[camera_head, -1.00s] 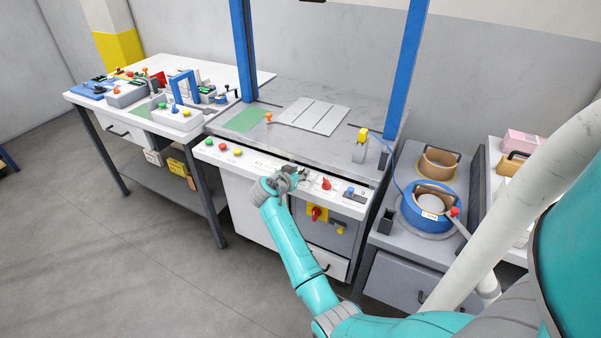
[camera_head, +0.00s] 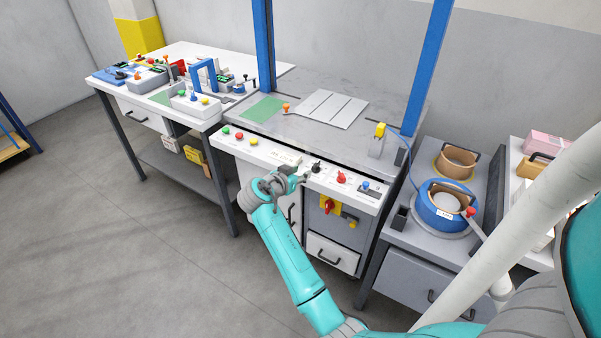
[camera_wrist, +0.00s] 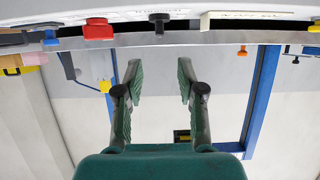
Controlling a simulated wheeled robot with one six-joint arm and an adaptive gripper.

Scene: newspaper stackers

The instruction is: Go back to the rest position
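My gripper (camera_head: 293,179) is in front of the control panel (camera_head: 265,150) of the middle machine, at the end of my teal arm. In the wrist view my gripper (camera_wrist: 160,80) shows two green-padded fingers spread apart with nothing between them. The panel edge runs across the top of that view, with a black knob (camera_wrist: 159,20) and a red knob (camera_wrist: 98,29) beyond the fingertips. In the head view the black knob (camera_head: 316,167) is just right of the fingertips, apart from them as far as I can tell.
The machine table (camera_head: 300,123) with blue posts stands behind the panel. A workbench (camera_head: 205,55) with several devices is at the left. A grey stand (camera_head: 415,235) with a blue round container (camera_head: 425,213) is at the right. The floor (camera_head: 110,250) at the left is clear.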

